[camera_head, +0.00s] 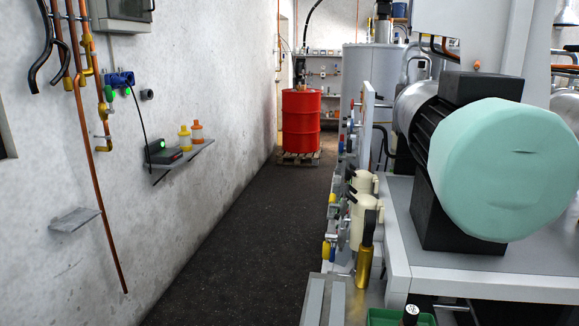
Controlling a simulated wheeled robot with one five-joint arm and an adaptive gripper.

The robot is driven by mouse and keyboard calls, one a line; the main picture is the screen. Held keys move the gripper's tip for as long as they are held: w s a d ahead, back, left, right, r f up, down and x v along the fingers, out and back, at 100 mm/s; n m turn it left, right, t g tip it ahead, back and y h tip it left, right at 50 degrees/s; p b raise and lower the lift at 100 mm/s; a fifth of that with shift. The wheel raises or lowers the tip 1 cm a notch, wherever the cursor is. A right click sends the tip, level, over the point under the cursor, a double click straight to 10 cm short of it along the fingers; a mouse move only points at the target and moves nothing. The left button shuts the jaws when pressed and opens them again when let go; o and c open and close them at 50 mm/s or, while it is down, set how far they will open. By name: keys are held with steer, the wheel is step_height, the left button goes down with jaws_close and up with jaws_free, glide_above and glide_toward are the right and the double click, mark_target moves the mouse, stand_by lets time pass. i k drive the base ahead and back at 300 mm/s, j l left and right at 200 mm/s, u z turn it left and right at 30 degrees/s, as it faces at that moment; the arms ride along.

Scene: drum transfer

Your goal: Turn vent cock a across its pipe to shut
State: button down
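I cannot tell which fitting is vent cock a, as no label is readable. On the left wall, brass fittings (103,143) sit on a copper pipe (112,240) that runs down close to the floor. A blue fitting (120,79) is on the wall beside it. On the right, small valves with coloured parts line the bench edge, among them a yellow and blue one (327,250). They are too small to tell how their handles stand. My gripper is not in view.
A dark floor aisle (235,235) is clear up to a red drum (301,112) on a pallet (298,158). A wall shelf (185,158) holds yellow and orange bottles. A large machine with a pale green round end (505,170) stands on the right bench (470,275).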

mark_target(327, 244)
steer(key=j+u, duration=0.15)
steer(key=u, duration=1.2)
steer(key=i+j, duration=0.2)
steer(key=j, duration=0.2)
steer(key=i+j+u, duration=0.1)
steer(key=j, duration=0.35)
steer(key=i+j+u, duration=0.1)
steer(key=i+j, duration=0.4)
steer(key=j, duration=0.25)
steer(key=i+j+z, duration=0.25)
steer(key=i, duration=0.15)
steer(key=i+j+z, duration=0.25)
steer(key=i, duration=0.15)
steer(key=i+l+z, duration=0.2)
steer(key=i+z, duration=0.2)
steer(key=i+l+z, duration=0.1)
steer(key=i+z, duration=0.75)
steer(key=i+j+z, duration=0.15)
steer(key=i, duration=1.45)
steer(key=i+z, duration=0.3)
steer(key=i+j+z, duration=0.15)
steer(key=i+z, duration=0.15)
steer(key=i, duration=0.2)
steer(key=i+j+z, duration=0.25)
steer(key=i, duration=0.15)
